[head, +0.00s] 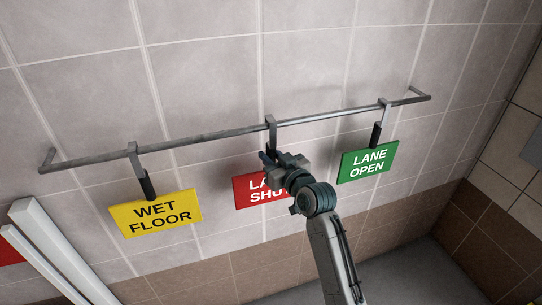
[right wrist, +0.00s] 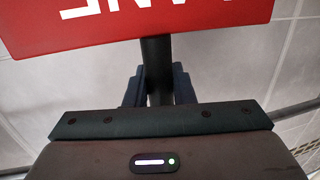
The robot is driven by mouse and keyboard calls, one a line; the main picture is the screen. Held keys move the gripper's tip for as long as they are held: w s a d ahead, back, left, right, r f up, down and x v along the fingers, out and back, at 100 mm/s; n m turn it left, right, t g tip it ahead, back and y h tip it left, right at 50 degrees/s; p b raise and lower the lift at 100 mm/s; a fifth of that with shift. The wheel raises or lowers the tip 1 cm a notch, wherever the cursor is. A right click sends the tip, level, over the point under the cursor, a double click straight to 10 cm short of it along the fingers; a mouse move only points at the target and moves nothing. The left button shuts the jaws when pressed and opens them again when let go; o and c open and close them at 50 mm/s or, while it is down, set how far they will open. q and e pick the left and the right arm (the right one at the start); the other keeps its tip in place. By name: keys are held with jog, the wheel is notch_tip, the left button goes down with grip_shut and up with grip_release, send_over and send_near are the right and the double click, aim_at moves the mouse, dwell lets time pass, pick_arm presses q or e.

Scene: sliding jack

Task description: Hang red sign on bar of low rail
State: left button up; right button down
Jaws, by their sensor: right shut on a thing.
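The red sign (head: 250,190) with white lettering hangs or is held just under the grey metal rail bar (head: 215,134). Its grey hook (head: 271,124) is at the bar, but I cannot tell if it bears the weight. My right gripper (head: 271,159) is in front of the sign and hides part of its lettering. In the right wrist view, the gripper (right wrist: 159,90) is shut on the dark stem (right wrist: 157,65) of the red sign (right wrist: 130,20). My left gripper is not in view.
A yellow WET FLOOR sign (head: 155,213) hangs on the bar to the left. A green LANE OPEN sign (head: 367,161) hangs to the right. White slats (head: 60,250) stand at the lower left. A tiled wall (head: 230,70) is behind the bar.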

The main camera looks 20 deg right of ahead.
jog(key=c, duration=1.1)
grip_release()
jog(key=shift+r, duration=0.1)
jog(key=shift+c, duration=0.2)
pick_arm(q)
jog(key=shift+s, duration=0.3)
